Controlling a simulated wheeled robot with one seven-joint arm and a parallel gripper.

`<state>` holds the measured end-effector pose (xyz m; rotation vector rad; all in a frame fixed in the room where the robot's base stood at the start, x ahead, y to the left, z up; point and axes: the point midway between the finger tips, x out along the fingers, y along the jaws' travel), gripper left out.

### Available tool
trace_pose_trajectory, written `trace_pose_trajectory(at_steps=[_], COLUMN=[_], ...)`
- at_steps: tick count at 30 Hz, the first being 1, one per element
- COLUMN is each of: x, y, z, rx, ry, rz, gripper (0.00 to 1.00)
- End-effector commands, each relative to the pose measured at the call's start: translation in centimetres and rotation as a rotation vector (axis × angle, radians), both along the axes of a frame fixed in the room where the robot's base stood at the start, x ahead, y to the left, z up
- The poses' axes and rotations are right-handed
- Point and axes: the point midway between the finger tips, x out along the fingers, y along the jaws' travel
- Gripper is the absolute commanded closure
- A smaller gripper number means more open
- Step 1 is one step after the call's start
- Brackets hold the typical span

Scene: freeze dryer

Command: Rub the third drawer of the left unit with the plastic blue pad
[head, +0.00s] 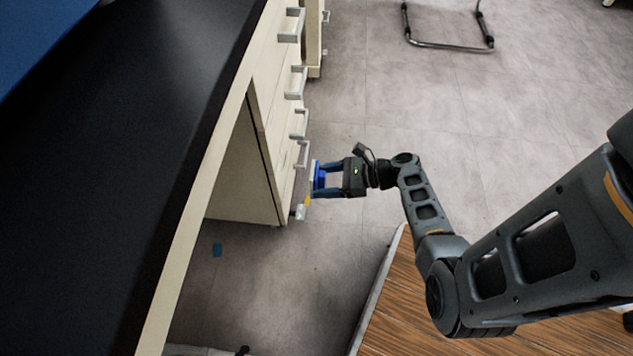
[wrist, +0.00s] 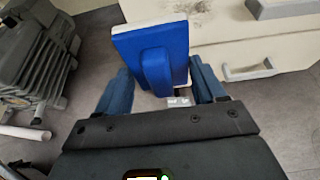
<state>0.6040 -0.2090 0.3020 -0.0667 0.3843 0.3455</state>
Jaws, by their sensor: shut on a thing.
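The plastic blue pad (wrist: 153,55) is a flat blue block with a raised grip and a pale edge layer. My gripper (wrist: 158,90) is shut on the pad's grip, with the pad ahead of the fingertips. In the head view the pad (head: 316,172) is upright at the end of my gripper (head: 325,180), beside the lower drawer fronts. The drawer unit (head: 279,125) is cream with several grey handles, in a column under the black counter. A drawer handle (wrist: 249,70) and dark smudges on the drawer front (wrist: 225,22) show in the wrist view. Whether the pad touches a drawer cannot be told.
The black counter (head: 130,120) fills the left of the head view. A grey ribbed machine (wrist: 40,60) stands left in the wrist view. The floor right of the drawers is open.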

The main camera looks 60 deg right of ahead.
Motion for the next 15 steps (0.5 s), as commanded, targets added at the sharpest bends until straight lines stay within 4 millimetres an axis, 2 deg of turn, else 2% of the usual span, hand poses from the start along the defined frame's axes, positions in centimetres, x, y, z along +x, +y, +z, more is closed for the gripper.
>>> trace_pose_trajectory(at_steps=[15], x=[4.3], y=[1.6], z=[-0.1], rx=[-0.001], ry=[-0.001], rz=[0.002], gripper=[0.55])
